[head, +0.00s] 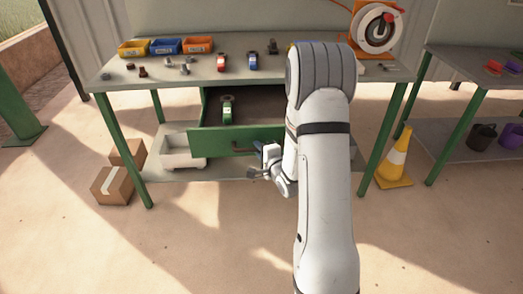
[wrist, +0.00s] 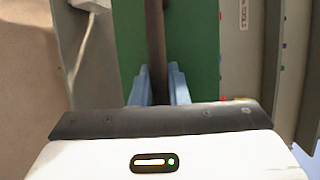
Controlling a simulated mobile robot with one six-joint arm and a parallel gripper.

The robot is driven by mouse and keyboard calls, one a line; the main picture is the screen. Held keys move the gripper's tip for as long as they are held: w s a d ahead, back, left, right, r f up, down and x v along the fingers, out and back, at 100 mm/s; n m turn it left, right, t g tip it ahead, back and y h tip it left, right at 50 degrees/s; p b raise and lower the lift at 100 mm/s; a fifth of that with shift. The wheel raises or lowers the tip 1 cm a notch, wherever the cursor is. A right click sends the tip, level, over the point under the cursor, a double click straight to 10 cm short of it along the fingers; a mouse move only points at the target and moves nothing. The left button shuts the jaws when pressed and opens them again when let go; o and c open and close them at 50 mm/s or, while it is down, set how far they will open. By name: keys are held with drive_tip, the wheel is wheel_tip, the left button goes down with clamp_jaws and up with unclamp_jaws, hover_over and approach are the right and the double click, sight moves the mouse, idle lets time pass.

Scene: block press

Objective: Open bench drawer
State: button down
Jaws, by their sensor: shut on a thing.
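The green bench drawer (head: 212,141) is pulled partway out under the bench top, and its inside shows. A green item (head: 227,110) lies in it near the back left. The dark bar handle (head: 243,149) runs across the drawer front. My gripper (head: 260,149) is at the right end of the handle, partly hidden by my arm. In the wrist view the blue fingers (wrist: 160,88) stand on both sides of the dark handle (wrist: 155,35), shut on it, with the green drawer front (wrist: 200,40) behind.
The bench top (head: 190,77) carries yellow, blue and orange bins (head: 165,46), small tools and an orange reel (head: 376,27). A white bin (head: 182,158) stands on the lower shelf. Cardboard boxes (head: 112,186) are at left, a cone (head: 395,165) at right. The floor in front is clear.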

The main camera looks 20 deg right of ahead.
drive_tip(key=c, duration=1.4)
unclamp_jaws()
drive_tip(key=v, duration=0.7)
drive_tip(key=shift+s, duration=0.4)
drive_tip(key=s+a+r+n+g+h+p, duration=0.1)
drive_tip(key=s+r+n+g+h+p, duration=0.1)
drive_tip(key=r+n+g+p, duration=0.3)
drive_tip(key=s+a+r+n+g+h+p, duration=0.1)
drive_tip(key=s+r+n+p, duration=0.2)
drive_tip(key=r, duration=0.5)
drive_tip(key=s+a+r+n+g+p, duration=0.1)
drive_tip(key=s+a+r+n+g, duration=0.1)
drive_tip(key=s, duration=0.4)
drive_tip(key=s+a+r+n+g+p, duration=0.2)
drive_tip(key=s+a+r+n, duration=0.1)
drive_tip(key=s+r+n, duration=0.1)
drive_tip(key=s+a+r+n+g+y+p, duration=0.1)
drive_tip(key=s+a+r+n+g, duration=0.1)
drive_tip(key=s+r, duration=0.3)
drive_tip(key=s+n+g, duration=0.1)
drive_tip(key=s, duration=0.2)
drive_tip(key=shift+s+a+r, duration=0.25)
drive_tip(key=shift+r, duration=0.05)
